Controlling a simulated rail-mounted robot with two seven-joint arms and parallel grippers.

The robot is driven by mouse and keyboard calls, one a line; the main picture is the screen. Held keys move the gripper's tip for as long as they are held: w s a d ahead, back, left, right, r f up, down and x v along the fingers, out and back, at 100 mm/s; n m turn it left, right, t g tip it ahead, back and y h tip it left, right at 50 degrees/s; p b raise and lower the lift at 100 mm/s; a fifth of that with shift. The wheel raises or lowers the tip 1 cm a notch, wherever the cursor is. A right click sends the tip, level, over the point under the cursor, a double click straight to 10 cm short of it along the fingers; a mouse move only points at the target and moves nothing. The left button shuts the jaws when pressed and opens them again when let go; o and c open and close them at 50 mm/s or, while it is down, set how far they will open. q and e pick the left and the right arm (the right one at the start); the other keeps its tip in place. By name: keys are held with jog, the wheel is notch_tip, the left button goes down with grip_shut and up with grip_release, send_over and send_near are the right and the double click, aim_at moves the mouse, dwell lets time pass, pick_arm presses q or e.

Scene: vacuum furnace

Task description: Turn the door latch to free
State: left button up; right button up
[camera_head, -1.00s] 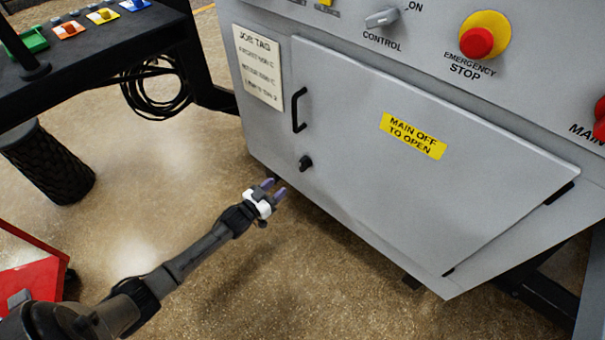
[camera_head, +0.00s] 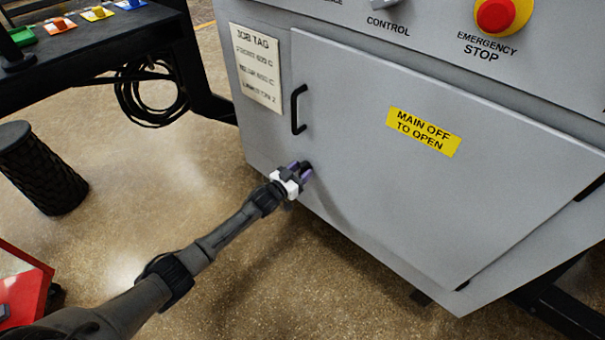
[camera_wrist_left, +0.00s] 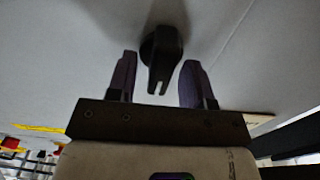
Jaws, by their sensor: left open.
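The door latch (camera_wrist_left: 163,55) is a small black knob on the grey cabinet door, low near its left edge. In the left wrist view it sits between the two purple fingers of my left gripper (camera_wrist_left: 158,82), with a gap on each side. In the head view my left gripper (camera_head: 301,172) is at the door and mostly hides the latch. The gripper is open. The door (camera_head: 400,190) is shut, with a black handle (camera_head: 298,109) above the latch. My right gripper is not in view.
A yellow label (camera_head: 424,131) reads "MAIN OFF TO OPEN". A job tag (camera_head: 257,68) hangs left of the door. The emergency stop (camera_head: 497,14) and control knob are above. A black bench (camera_head: 100,60) and a dark ribbed cylinder (camera_head: 40,168) stand at left. The floor between is clear.

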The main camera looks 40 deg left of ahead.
pick_arm(q)
jog(key=shift+w, duration=0.5)
grip_shut()
